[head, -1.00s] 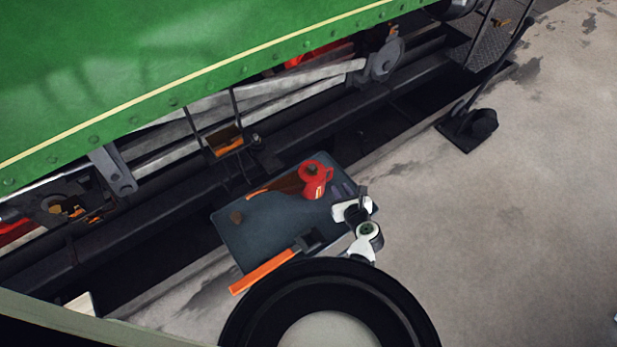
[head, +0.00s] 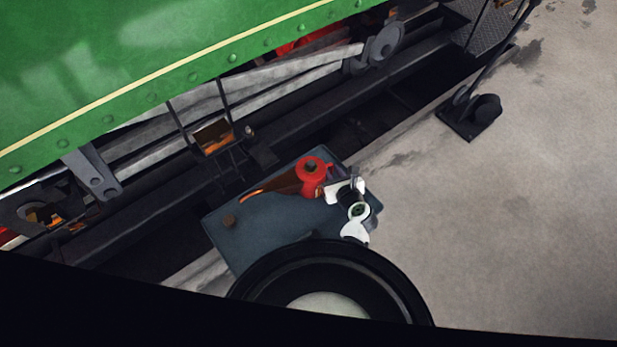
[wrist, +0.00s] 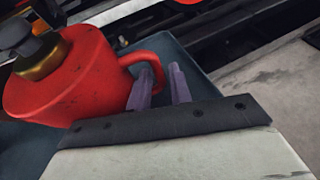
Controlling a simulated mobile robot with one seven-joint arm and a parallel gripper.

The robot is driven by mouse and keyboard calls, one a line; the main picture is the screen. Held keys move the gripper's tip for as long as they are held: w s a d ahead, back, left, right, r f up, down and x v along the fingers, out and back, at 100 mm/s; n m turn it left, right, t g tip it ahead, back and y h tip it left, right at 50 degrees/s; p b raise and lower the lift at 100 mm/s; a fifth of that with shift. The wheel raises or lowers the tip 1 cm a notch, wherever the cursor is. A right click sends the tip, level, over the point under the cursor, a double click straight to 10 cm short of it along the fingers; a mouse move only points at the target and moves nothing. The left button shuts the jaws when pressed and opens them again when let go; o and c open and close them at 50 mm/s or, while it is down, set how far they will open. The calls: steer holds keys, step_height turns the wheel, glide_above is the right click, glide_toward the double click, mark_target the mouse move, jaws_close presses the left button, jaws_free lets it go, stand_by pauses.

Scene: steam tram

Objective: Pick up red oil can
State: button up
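The red oil can (head: 310,180) stands on a dark blue-grey board (head: 275,232), its copper spout pointing left. In the wrist view the can (wrist: 70,85) fills the left side, with its loop handle (wrist: 150,57) toward my fingers. My gripper (wrist: 161,88) is open, with two purple fingers apart. The handle's outer bar appears to lie between them, the left finger seeming to be within the loop; contact cannot be told. In the head view my gripper (head: 340,173) is just right of the can, and its fingers are small there.
A brown knob-like thing (head: 229,221) lies on the board's left. The green tram (head: 150,60), with rods and a rail below, is beyond it. A black lever stand (head: 470,117) is on the right. The paving (head: 520,220) there is mostly clear.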

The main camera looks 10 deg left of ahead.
steer(key=shift+s, duration=0.1)
jaws_close()
steer(key=shift+r, duration=0.1)
stand_by(1.1)
